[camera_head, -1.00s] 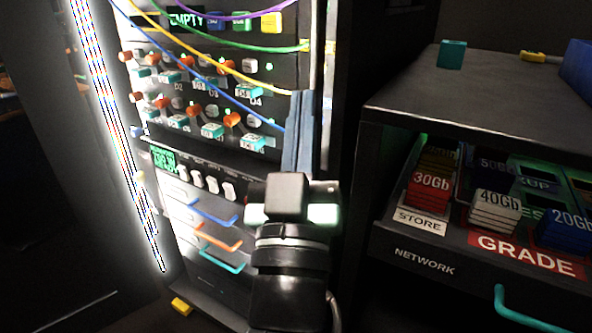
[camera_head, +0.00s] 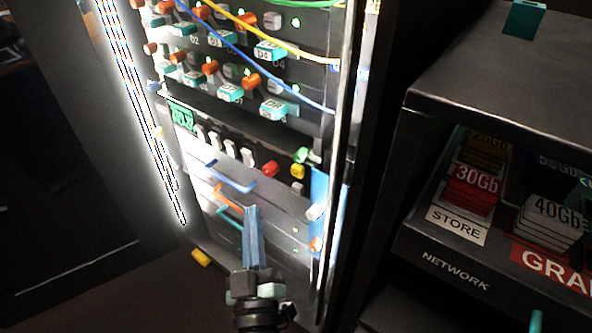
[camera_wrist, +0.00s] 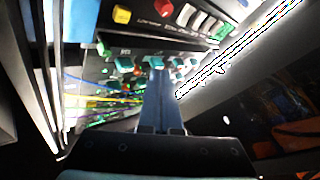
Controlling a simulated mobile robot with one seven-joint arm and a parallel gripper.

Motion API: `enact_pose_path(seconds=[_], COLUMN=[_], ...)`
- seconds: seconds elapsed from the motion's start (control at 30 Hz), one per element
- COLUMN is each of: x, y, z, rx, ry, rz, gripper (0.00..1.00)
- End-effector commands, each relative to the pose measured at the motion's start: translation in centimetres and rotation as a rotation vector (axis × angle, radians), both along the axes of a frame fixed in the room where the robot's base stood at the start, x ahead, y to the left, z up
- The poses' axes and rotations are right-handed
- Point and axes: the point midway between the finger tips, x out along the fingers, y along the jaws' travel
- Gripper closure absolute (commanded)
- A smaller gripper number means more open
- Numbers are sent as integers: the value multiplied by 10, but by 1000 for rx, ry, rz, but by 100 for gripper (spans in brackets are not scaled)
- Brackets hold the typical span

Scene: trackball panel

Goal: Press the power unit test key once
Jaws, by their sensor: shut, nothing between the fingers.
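The rack panel (camera_head: 235,140) has a green screen (camera_head: 182,118), a row of white switches (camera_head: 215,140), a red key (camera_head: 270,169) and a yellow key (camera_head: 298,171). A small pale key sits below the yellow one. The labels are too small to read, so I cannot tell which is the test key. The fingertips (camera_wrist: 157,68) also show in the wrist view.
Blue (camera_head: 230,178), orange (camera_head: 228,200) and teal handles stick out below the switches. Cables hang across the upper rack (camera_head: 225,60). A bright light strip (camera_head: 150,130) runs along the rack's left. A shelf unit (camera_head: 490,70) with labelled blocks stands at the right.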

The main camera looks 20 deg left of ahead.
Motion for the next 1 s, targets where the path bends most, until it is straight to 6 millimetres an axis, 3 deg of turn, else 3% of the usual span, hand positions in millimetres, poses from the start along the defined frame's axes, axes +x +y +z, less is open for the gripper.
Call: enact_pose_path(seconds=[0.17,0.63,1.0], x=[10,69,83], y=[-4,-25,-30], z=[3,3,1], rx=[-2,0,0], ry=[-1,-2,0], rz=[-2,-3,-1], gripper=[100,100,100])
